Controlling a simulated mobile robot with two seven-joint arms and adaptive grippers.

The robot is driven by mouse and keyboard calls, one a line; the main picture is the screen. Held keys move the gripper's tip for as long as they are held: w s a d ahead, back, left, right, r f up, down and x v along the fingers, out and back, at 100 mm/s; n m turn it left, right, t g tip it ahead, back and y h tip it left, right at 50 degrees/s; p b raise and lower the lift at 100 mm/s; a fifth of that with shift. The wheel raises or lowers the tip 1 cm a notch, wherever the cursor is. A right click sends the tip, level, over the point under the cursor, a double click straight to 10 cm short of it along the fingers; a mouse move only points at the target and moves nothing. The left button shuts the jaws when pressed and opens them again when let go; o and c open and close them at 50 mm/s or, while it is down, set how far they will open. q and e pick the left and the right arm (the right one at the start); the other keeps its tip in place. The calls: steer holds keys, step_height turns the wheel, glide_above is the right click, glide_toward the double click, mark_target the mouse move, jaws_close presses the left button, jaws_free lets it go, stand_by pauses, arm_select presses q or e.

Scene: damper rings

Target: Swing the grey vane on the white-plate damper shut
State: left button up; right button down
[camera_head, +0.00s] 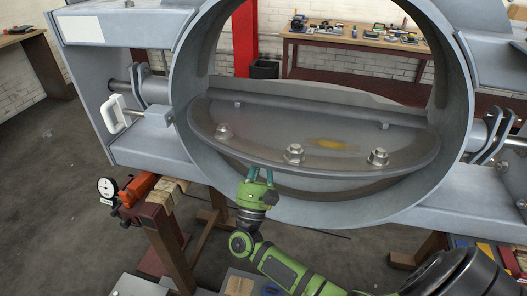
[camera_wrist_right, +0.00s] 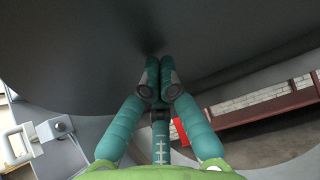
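The damper is a large grey ring (camera_head: 458,95) in a grey frame, with a blank white plate (camera_head: 82,28) at its upper left. Its grey vane (camera_head: 260,136) stands tilted inside the ring, leaving a wide opening above it. The vane carries several bolts and a yellow smear. My right gripper (camera_head: 260,172) is at the vane's near lower rim, left of centre. In the right wrist view its teal fingers (camera_wrist_right: 158,72) are drawn together in front of a dark grey surface. Nothing shows between them; contact is hard to tell. My left gripper is out of view.
A white handle (camera_head: 113,113) sticks out at the frame's left. A dial gauge (camera_head: 107,187) and an orange tool (camera_head: 138,189) lie by a stand below it. A workbench (camera_head: 350,42) stands behind the ring. Open floor (camera_head: 50,190) lies at the left.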

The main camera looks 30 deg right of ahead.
mark_target(265, 135)
steer(key=shift+w+d+r+p, duration=0.1)
steer(key=shift+d+r+p, duration=0.05)
steer(key=shift+r, duration=0.65)
steer(key=shift+w+d+r+p, duration=0.1)
steer(key=shift+d+r+p, duration=0.05)
steer(key=shift+r, duration=0.7)
steer(key=shift+w+d+r, duration=0.1)
steer(key=shift+d+r, duration=0.05)
steer(key=shift+r, duration=0.5)
steer(key=shift+w+d+r+p, duration=0.15)
steer(key=shift+r+p, duration=0.1)
steer(key=shift+r, duration=0.15)
steer(key=shift+w+d+r+p, duration=0.1)
steer(key=shift+d+r+p, duration=0.1)
steer(key=shift+r, duration=0.2)
steer(key=shift+w+d+r, duration=0.2)
steer(key=shift+d+r, duration=0.05)
steer(key=shift+r, duration=0.45)
steer(key=shift+w+d+r, duration=0.2)
steer(key=shift+r, duration=0.45)
steer(key=shift+w+d+r, duration=0.1)
steer(key=shift+r, duration=0.05)
